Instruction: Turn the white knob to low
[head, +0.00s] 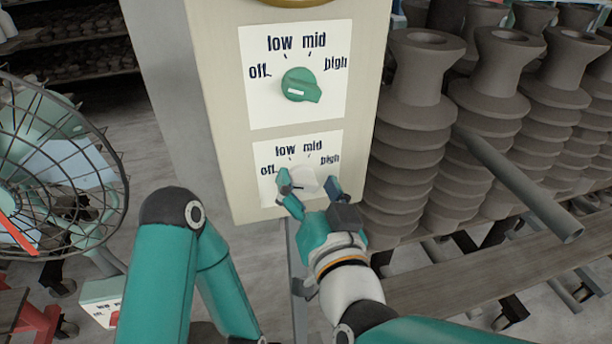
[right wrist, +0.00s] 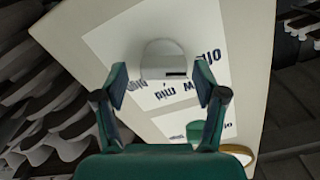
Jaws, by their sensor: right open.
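The white knob (head: 304,177) sits on the lower dial plate (head: 268,190) of a cream box, under the words off, low, mid and high. In the right wrist view the knob (right wrist: 163,57) shows from close up with a short dark mark at its lower right, on the side of the low and off labels; I cannot tell its exact setting. My right gripper (head: 309,184) is open, one finger on each side of the knob. In the right wrist view a gap shows between the knob and each finger. My left gripper is out of view.
A green knob (head: 301,85) on a similar plate is just above. A caged fan (head: 55,165) stands at left. Stacked dark ribbed insulators (head: 412,130) crowd the right side beside the box, with a grey pipe (head: 520,185) sticking out.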

